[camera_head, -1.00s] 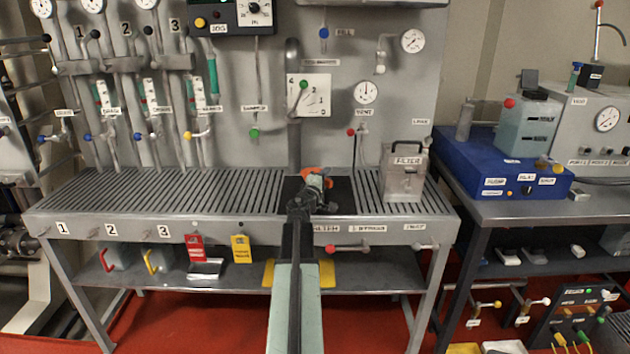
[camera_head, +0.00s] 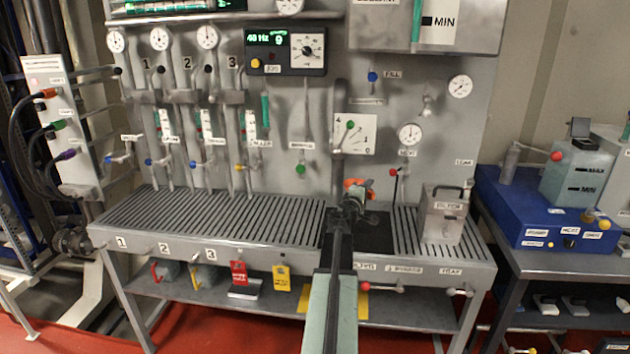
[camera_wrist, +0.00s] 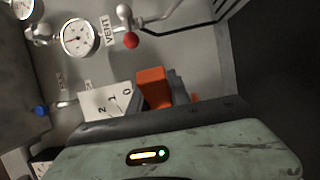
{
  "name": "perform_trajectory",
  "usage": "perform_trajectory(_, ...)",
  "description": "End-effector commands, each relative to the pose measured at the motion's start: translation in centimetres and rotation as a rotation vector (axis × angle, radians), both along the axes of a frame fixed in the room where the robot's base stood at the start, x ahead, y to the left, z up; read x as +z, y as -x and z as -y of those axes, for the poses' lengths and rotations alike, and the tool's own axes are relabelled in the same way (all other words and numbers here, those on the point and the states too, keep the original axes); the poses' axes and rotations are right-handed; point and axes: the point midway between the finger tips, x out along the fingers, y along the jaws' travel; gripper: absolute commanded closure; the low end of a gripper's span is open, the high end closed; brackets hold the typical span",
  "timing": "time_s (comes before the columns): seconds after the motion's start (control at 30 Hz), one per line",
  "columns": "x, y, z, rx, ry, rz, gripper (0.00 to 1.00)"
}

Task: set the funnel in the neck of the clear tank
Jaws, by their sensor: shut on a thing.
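My gripper (camera_head: 358,190) is at the end of my outstretched arm, in front of the panel and over the dark section of the bench. It is shut on an orange thing (camera_wrist: 152,87), probably the funnel; its shape is mostly hidden by the fingers. Small orange parts also show past the fingers in the head view (camera_head: 349,183). A translucent greenish tank (camera_head: 575,180) with MAX and MIN marks stands on the blue unit at the right, well apart from my gripper. It looks like the clear tank. A dark piece stands on its top; its neck is not clear.
The slatted bench (camera_head: 230,222) is mostly bare. A steel FILTER box (camera_head: 443,220) stands at its right end. The blue unit (camera_head: 520,205) sits on a separate table. Valves, gauges and a VENT handle (camera_head: 394,173) stick out from the panel near my gripper.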

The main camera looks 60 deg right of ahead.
Motion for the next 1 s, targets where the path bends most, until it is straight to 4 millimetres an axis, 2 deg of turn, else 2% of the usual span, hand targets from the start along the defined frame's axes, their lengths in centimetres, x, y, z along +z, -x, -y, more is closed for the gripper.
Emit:
perform_trajectory(0.17,3.7,0.0,0.0,0.0,0.0,0.0,1.0)
perform_trajectory(0.3,7.6,0.0,0.0,0.0,0.0,0.0,1.0)
perform_trajectory(0.4,9.6,0.0,0.0,0.001,0.0,0.0,1.0)
perform_trajectory(1.0,9.4,0.0,0.0,0.001,0.0,0.0,1.0)
